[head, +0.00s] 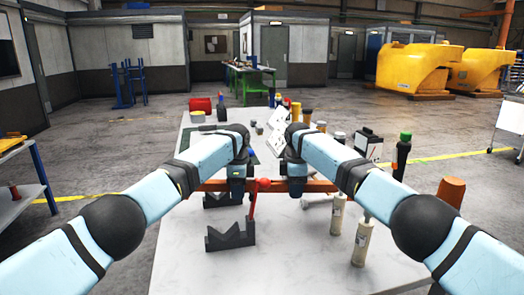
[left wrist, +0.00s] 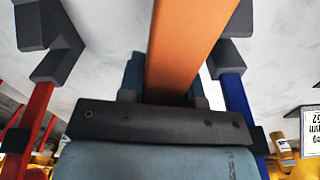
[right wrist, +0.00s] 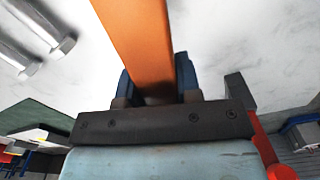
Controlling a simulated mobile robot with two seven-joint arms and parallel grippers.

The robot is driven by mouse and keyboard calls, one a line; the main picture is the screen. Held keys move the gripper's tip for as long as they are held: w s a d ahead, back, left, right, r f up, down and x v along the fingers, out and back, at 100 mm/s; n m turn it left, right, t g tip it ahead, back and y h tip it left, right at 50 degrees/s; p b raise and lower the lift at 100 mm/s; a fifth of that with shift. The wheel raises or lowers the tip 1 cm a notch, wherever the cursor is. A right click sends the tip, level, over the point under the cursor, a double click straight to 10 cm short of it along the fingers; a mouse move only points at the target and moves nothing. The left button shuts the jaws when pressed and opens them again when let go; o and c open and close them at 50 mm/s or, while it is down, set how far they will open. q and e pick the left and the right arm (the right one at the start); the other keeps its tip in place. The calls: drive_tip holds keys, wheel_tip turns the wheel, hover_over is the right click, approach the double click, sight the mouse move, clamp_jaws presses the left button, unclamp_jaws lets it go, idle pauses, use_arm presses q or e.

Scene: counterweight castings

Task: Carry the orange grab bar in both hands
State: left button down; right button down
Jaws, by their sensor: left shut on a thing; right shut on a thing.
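The orange grab bar (head: 215,186) lies crosswise over the pale table in the head view, looking roughly level. My left gripper (head: 237,187) is shut on its left part and my right gripper (head: 297,185) is shut on its right part. In the left wrist view the bar (left wrist: 188,45) runs between the jaws, and the right wrist view shows the same bar (right wrist: 138,45) between my right jaws. My forearms hide some of the bar in the head view. I cannot tell its exact height above the table.
Dark grey V-shaped blocks (head: 230,237) stand on the table (head: 300,262) near the bar, beside a red-handled tool (head: 252,203). A green-topped bottle (head: 402,155) stands behind.

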use_arm(q)
drive_tip(key=shift+r, duration=0.25)
use_arm(e)
drive_tip(key=shift+a+r, duration=0.1)
drive_tip(key=shift+r, duration=0.15)
use_arm(q)
drive_tip(key=shift+f, duration=0.25)
use_arm(e)
drive_tip(key=shift+f, duration=0.2)
